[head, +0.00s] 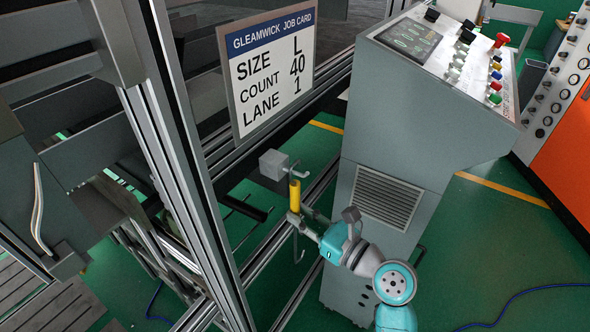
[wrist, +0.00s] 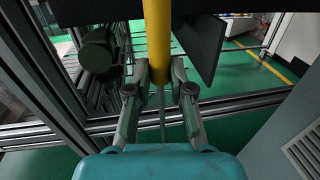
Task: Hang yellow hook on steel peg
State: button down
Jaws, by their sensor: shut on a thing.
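The yellow hook (head: 295,194) is upright in the head view, with a yellow sleeve and a thin steel rod that shows below my gripper. My gripper (head: 294,218) is closed around it at the sleeve's lower end. In the wrist view, the yellow sleeve (wrist: 158,40) rises out of the top of the picture, and my fingers (wrist: 160,103) flank the thin rod. The steel peg (head: 290,168) appears to stick out from a grey block, just above the sleeve. Whether hook and peg touch is too small to tell.
The grey block (head: 273,164) sits on the aluminium frame, below the job card (head: 270,62). A dark bar (head: 245,208) juts out to the left of my gripper. The grey control console (head: 400,130) stands close on the right. Green floor is open farther right.

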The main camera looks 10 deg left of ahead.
jog(key=shift+f, duration=0.75)
dwell(0.3)
jog(key=c, duration=0.9)
grip_release()
jog(key=shift+c, duration=0.2)
jog(key=shift+d, duration=0.1)
